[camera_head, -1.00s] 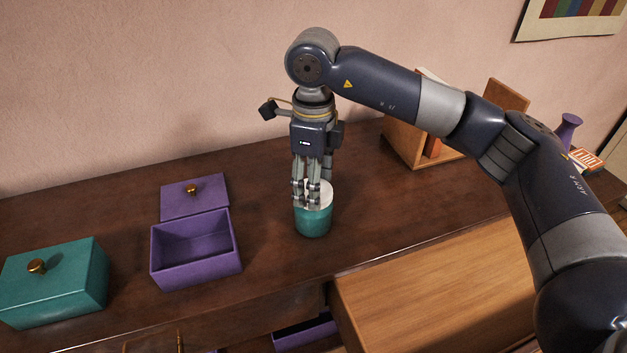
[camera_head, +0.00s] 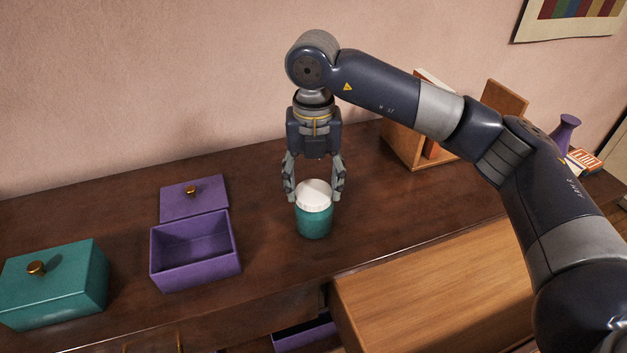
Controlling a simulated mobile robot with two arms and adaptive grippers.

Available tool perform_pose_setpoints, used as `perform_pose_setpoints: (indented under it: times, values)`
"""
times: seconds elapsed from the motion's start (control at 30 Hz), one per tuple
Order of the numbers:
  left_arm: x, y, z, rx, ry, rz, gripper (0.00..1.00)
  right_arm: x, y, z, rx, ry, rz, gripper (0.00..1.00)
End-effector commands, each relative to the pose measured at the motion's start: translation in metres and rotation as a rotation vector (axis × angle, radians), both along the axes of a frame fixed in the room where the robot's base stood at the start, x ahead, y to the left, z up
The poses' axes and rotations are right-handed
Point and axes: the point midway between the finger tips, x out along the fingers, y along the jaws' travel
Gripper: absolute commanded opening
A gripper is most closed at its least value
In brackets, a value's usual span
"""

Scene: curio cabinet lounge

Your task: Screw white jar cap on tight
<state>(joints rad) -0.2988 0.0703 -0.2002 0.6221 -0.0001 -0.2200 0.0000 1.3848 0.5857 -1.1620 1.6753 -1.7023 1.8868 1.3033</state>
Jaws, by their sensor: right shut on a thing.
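A teal jar (camera_head: 314,222) stands upright on the dark wooden cabinet top. Its white cap (camera_head: 314,194) sits level on the jar's mouth. My right gripper (camera_head: 314,190) points straight down over the jar, with one finger on the left side of the cap and one on the right. It is shut on the white cap. The far side of the cap and the thread are hidden, so I cannot tell how tight it is. My left gripper is not in view.
An open purple box (camera_head: 195,250) stands left of the jar, its purple lid (camera_head: 193,197) behind it. A lidded teal box (camera_head: 54,283) stands at the far left. A wooden book holder (camera_head: 405,148) and a purple vase (camera_head: 565,133) stand at the right.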

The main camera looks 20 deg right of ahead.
Motion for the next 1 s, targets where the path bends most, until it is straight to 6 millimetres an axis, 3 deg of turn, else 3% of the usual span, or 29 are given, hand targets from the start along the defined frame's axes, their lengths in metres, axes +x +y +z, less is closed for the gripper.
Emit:
perform_pose_setpoints:
  times: [0.7,1.0]
  values:
    - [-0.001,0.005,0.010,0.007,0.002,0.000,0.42,-0.003,0.001,-0.006,-0.004,0.012,-0.882,0.15]
    - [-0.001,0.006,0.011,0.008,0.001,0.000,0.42,-0.003,0.000,-0.008,-0.004,0.011,-1.000,0.15]
